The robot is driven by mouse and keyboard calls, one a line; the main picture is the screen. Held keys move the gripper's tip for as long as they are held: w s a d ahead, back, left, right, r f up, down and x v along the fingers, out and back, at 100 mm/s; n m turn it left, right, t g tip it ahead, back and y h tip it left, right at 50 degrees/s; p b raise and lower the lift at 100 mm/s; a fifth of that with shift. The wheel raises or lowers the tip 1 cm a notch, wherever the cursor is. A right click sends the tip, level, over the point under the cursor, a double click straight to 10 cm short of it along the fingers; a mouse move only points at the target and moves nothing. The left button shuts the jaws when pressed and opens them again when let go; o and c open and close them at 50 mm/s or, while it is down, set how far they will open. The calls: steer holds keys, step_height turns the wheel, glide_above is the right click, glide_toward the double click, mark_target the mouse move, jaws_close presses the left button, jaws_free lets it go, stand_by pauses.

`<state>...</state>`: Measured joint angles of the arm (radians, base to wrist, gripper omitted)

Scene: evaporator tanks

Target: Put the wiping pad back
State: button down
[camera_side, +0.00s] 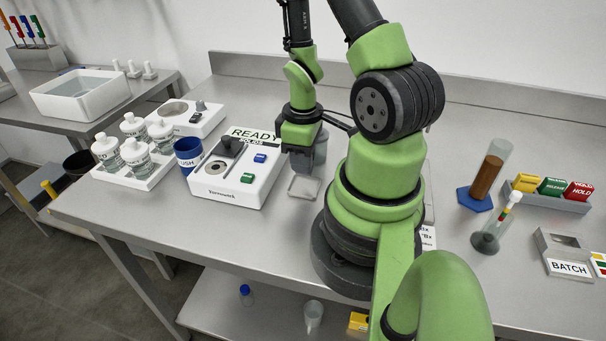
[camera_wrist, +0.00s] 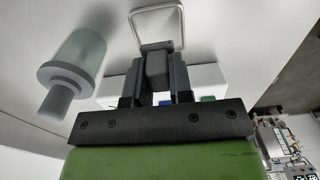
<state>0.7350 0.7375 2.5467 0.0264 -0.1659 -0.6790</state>
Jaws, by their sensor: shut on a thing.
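My gripper (camera_side: 301,166) hangs pointing down near the middle of the bench, in front of the white READY unit's right side. In the wrist view my gripper (camera_wrist: 157,72) is shut on a dark grey block (camera_wrist: 155,65), which I take to be the wiping pad; its lower part is hard to see. A small shallow square tray with a pale rim (camera_side: 304,187) lies on the bench just below and in front of the fingers. Its rim (camera_wrist: 182,22) shows just beyond the fingertips in the wrist view. I cannot tell whether the pad touches it.
The READY unit (camera_side: 232,192) stands left of the gripper, with a blue mug (camera_side: 188,154) and a tray of bottles beyond. A translucent vessel (camera_side: 320,150) stands close behind the gripper; it also shows in the wrist view (camera_wrist: 80,52). Bare bench lies in front.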

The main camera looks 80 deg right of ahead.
mark_target(303, 187)
steer(key=shift+f, duration=2.1)
steer(key=shift+f, duration=0.1)
steer(key=c, duration=1)
jaws_free()
